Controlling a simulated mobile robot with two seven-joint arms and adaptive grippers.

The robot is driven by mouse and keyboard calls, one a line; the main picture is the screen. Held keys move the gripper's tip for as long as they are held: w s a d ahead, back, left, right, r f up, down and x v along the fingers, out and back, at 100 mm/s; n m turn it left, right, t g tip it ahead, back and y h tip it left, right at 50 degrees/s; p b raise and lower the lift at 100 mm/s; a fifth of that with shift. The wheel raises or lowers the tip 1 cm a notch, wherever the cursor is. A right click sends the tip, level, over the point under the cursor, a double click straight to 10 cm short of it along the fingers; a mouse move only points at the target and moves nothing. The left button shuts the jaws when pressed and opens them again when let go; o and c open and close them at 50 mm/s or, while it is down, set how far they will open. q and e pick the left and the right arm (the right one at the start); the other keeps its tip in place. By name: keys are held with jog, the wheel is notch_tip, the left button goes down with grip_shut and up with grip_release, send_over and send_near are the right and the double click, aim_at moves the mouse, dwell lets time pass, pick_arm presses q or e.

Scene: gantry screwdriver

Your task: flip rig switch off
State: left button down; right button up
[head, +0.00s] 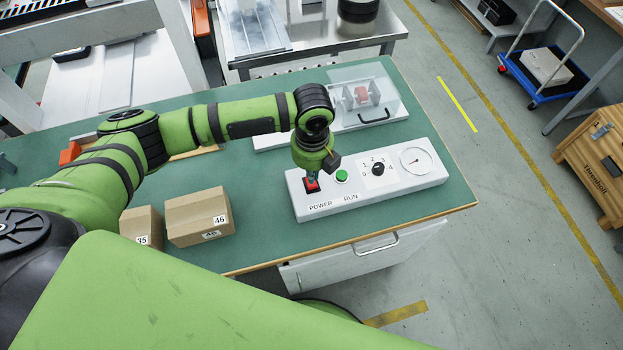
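The white rig panel (375,196) lies on the green table top. Its red POWER switch (312,186) sits at the panel's left end in a dark surround. My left gripper (313,177) points down directly over this switch, its tip at or just above it. I cannot tell whether it touches. The fingers are small and partly hidden by the wrist, so open or shut does not show. The switch's position, on or off, cannot be read. My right gripper is out of view.
Right of the switch are a green RUN button (341,176), a black rotary knob (378,169) and a round gauge (415,161). Behind is a clear-covered fixture (375,85) with a black handle. Two cardboard boxes, a larger (190,220) and a smaller (140,224), stand left.

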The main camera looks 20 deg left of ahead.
pick_arm(q)
jog(key=shift+f+b, duration=0.75)
jog(key=shift+f, duration=0.75)
dwell(1.0)
jog(key=shift+s, duration=0.1)
jog(key=shift+r+p, duration=0.8)
jog(key=shift+p, duration=0.15)
notch_tip(320, 180, up, 6)
jog(key=p, duration=0.6)
jog(key=shift+f, duration=0.2)
jog(key=shift+f, duration=0.1)
